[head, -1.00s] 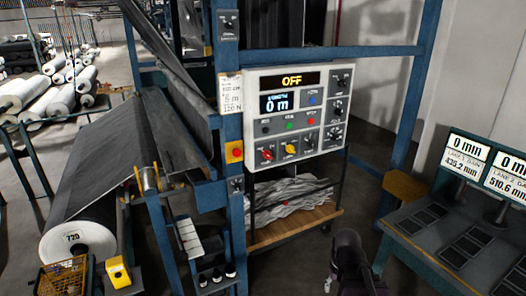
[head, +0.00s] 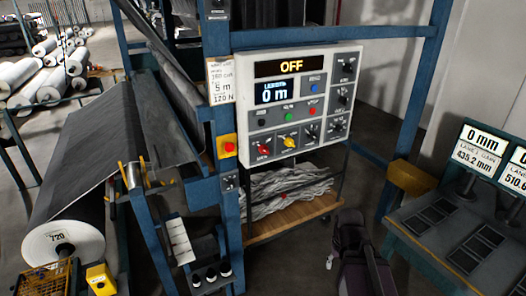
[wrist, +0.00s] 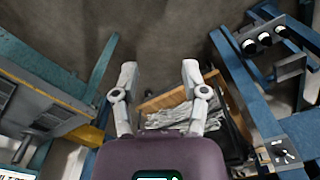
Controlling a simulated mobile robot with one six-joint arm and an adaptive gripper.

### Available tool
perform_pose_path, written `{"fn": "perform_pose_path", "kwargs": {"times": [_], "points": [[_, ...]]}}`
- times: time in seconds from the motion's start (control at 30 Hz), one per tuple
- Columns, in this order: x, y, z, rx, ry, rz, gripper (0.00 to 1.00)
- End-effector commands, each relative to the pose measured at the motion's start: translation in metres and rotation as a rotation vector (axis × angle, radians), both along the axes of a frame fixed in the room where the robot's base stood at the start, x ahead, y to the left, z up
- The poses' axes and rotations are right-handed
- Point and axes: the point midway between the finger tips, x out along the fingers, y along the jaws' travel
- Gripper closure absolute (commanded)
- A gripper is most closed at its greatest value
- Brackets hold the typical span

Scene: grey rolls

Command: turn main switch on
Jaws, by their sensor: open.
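The control panel (head: 299,105) is a pale box on a blue frame, and its top display reads OFF. A red rotary knob (head: 264,149) sits at the panel's lower left; its small label is hard to read, and I cannot be sure it is the main switch. A yellow knob (head: 289,142) and a dark knob (head: 312,132) sit to its right. My gripper (wrist: 159,70) is open and empty in the wrist view, pointing down over the floor and apart from the panel. The panel is not clearly seen in the wrist view.
A separate red button on a yellow box (head: 228,146) is on the blue post left of the panel. A wooden-shelved cart (head: 290,217) with grey cloth stands below the panel. A desk with displays (head: 460,225) is at right. A large grey roll (head: 65,240) is at left.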

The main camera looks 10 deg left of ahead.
Motion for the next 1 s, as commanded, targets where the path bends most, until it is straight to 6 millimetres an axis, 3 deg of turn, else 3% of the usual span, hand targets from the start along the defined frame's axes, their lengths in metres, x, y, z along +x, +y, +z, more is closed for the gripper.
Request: {"fn": "perform_pose_path", "kwargs": {"times": [0.13,0.23,0.47,0.77,1.0], "points": [[0.000,0.000,0.000,0.000,0.000,0.000,0.43],[0.001,0.001,0.000,0.003,-0.002,0.003,0.13],[0.019,0.015,-0.003,0.072,-0.056,0.073,0.11],[0.087,0.084,0.005,0.328,-0.330,0.349,0.11],[0.154,0.146,0.038,0.512,-0.691,0.543,0.11]]}}
